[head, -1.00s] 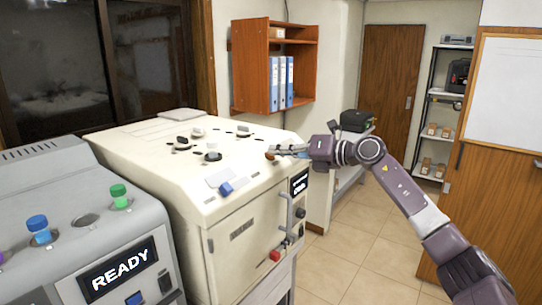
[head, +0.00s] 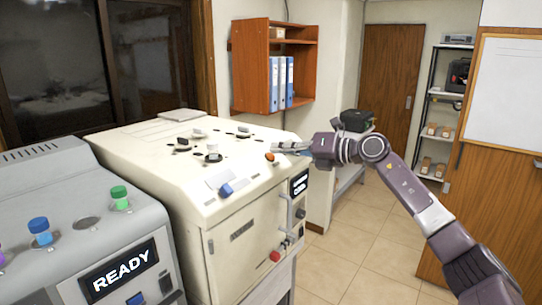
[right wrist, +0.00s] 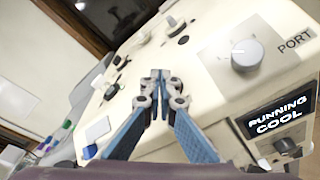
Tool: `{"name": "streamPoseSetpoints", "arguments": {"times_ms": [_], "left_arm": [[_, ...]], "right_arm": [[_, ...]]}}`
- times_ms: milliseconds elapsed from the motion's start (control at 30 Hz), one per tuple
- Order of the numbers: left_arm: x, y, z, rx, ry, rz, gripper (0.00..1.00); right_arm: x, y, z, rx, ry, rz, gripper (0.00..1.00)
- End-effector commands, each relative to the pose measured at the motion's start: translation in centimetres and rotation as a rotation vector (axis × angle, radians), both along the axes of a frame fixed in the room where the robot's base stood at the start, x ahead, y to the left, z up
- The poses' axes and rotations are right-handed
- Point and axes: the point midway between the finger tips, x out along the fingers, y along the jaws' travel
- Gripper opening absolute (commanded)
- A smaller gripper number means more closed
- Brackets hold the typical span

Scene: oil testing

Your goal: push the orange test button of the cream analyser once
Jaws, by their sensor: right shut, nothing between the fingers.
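The cream analyser (head: 240,235) stands in the middle of the head view. Its orange test button (head: 269,156) is on the top near the right edge and shows bright orange. My right gripper (head: 283,148) is shut and empty, with its fingertips just beside and behind the button, seemingly apart from it. In the right wrist view the closed fingertips (right wrist: 160,82) are over the cream top, and the button cannot be made out. The analyser's display (right wrist: 277,115) reads "RUNNING COOL". My left gripper is not in view.
A grey machine (head: 75,215) with a "READY" display stands at the left. The analyser's top carries several dark knobs and a blue one (head: 226,190). A red-brown shelf (head: 250,65) with blue binders hangs behind. Tiled floor (head: 350,250) is clear at the right.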

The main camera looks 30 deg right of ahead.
Motion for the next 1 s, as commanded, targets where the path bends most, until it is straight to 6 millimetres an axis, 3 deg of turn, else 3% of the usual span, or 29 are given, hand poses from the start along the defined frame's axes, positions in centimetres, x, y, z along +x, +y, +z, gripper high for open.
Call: {"name": "streamPoseSetpoints", "arguments": {"times_ms": [267, 733, 1000], "left_arm": [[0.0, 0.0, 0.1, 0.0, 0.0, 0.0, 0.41], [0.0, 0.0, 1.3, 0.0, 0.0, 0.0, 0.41], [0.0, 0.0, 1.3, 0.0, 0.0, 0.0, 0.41]], "right_arm": [[-0.1, -0.1, 0.2, 0.0, -0.001, -0.001, 0.0], [-2.3, -1.1, 3.7, -0.002, -0.001, -0.002, 0.0], [-2.6, -1.1, 4.1, 0.0, 0.0, 0.0, 0.0]]}}
